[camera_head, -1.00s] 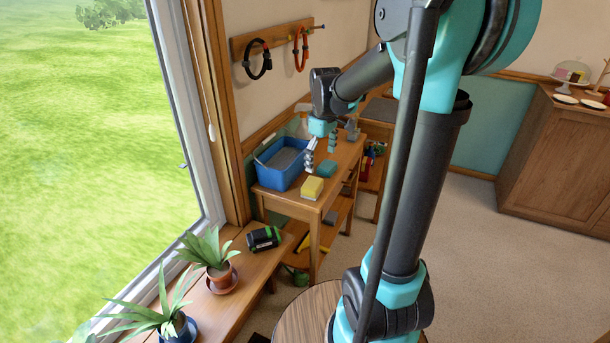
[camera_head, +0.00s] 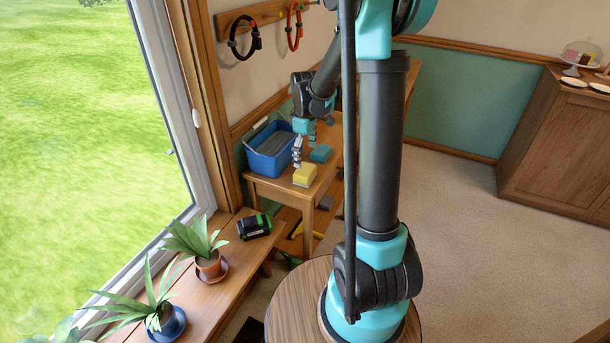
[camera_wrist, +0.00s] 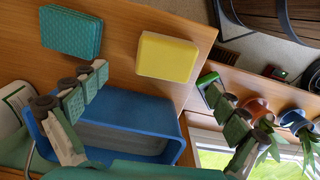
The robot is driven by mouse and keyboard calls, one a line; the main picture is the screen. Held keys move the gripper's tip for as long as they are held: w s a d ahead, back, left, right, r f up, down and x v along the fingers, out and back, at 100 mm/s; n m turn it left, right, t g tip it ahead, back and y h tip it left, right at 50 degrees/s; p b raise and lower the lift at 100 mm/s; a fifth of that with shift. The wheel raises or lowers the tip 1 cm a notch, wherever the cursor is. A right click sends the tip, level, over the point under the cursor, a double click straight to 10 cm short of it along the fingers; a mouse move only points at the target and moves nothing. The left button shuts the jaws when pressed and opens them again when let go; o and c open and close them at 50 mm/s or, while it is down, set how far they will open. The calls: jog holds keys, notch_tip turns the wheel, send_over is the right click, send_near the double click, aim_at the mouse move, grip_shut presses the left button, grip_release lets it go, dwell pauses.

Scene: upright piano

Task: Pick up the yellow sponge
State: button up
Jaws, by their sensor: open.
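The yellow sponge (camera_head: 305,175) lies flat on the wooden table (camera_head: 270,188) near its front edge. In the wrist view the yellow sponge (camera_wrist: 167,57) shows whole, ahead of and between the two fingers. My gripper (camera_head: 305,155) is above the table, close behind the sponge and beside the blue tub. In the wrist view my gripper (camera_wrist: 150,85) is open, with its fingers wide apart and nothing between the pads. I see no contact with the sponge.
A teal sponge (camera_head: 321,153) lies beside the yellow one; it also shows in the wrist view (camera_wrist: 72,32). A blue tub (camera_head: 270,164) stands to the left. Potted plants (camera_head: 208,262) and a black-green device (camera_head: 254,226) sit on the window bench.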

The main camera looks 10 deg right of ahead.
aim_at(305, 169)
jog(key=shift+s+a+f, duration=0.1)
jog(key=shift+s+f, duration=0.1)
jog(key=shift+f, duration=1.45)
jog(key=shift+s+f, duration=0.2)
jog(key=shift+f, duration=1.45)
jog(key=c, duration=1)
notch_tip(305, 169, up, 20)
jog(key=shift+r, duration=0.1)
